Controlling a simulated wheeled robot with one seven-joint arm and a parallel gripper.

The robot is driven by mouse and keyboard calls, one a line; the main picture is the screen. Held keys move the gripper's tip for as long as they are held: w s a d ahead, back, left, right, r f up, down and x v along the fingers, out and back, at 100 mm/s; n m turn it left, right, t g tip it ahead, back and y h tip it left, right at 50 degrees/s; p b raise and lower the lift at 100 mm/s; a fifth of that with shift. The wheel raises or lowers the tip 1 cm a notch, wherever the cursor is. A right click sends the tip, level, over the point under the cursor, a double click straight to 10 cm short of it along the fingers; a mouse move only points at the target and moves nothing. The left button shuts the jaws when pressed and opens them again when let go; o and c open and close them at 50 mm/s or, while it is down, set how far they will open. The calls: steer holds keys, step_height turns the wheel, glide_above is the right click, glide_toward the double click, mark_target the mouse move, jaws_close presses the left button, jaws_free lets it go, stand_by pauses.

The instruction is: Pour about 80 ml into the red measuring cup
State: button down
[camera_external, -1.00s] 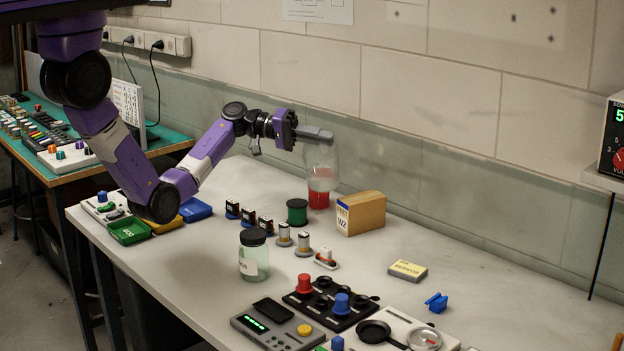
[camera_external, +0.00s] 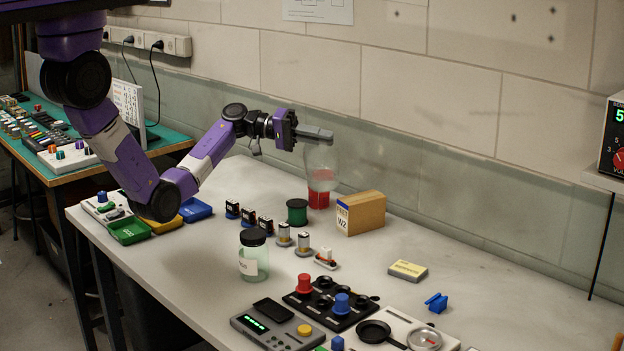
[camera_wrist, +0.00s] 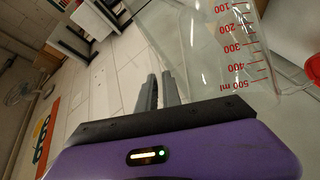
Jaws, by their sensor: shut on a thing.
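My gripper (camera_external: 326,134) is shut on a clear measuring jug (camera_external: 320,165) and holds it above the back of the bench. In the wrist view, the grey fingers (camera_wrist: 159,92) are beside the jug (camera_wrist: 215,45), whose red scale runs from 100 to 500 ml. The jug looks tilted; its liquid level is not clear. The red measuring cup (camera_external: 319,201) stands on the bench just under the jug, which partly overlaps it. Part of something red, likely the cup (camera_wrist: 314,68), shows at the wrist view's right edge. I cannot tell whether liquid is flowing.
A cardboard box (camera_external: 366,213) stands right of the cup and a green spool (camera_external: 297,211) to its left. A lidded glass jar (camera_external: 253,258), small servo parts and control panels (camera_external: 275,325) lie nearer the front. The wall is close behind.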

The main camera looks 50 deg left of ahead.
mark_target(322, 148)
steer(key=shift+w+a+n, duration=0.15)
steer(key=shift+a+n, duration=0.05)
steer(key=shift+n, duration=0.1)
stand_by(0.7)
steer(key=s+d+m+y, duration=0.1)
steer(key=s+d+m, duration=0.1)
steer(key=m, duration=0.1)
steer(key=shift+d, duration=0.2)
steer(key=shift+s+d+f+m+y+b, duration=0.2)
steer(key=shift+f+m+b, duration=0.05)
steer(key=shift+f+b, duration=0.3)
steer(key=shift+s+d+f+m+y+b, duration=0.15)
steer(key=shift+d+f+m+y+b, duration=0.1)
steer(key=shift+f+b, duration=0.25)
steer(key=shift+s+d+r+m, duration=0.1)
steer(key=shift+s+r+m, duration=0.1)
steer(key=shift+m, duration=0.1)
steer(key=shift+d, duration=0.1)
stand_by(0.7)
steer(key=shift+s+d+m+y, duration=0.35)
steer(key=shift+s+d+m, duration=0.05)
steer(key=shift+d+m, duration=0.1)
steer(key=s+d+f+m+t+y+b, duration=0.1)
steer(key=s+d+f+m+y+b, duration=0.2)
steer(key=s+d+f+m+b, duration=0.1)
steer(key=shift+d+m+t+b, duration=0.35)
steer(key=shift+d+m+t, duration=0.1)
steer(key=shift+m, duration=0.15)
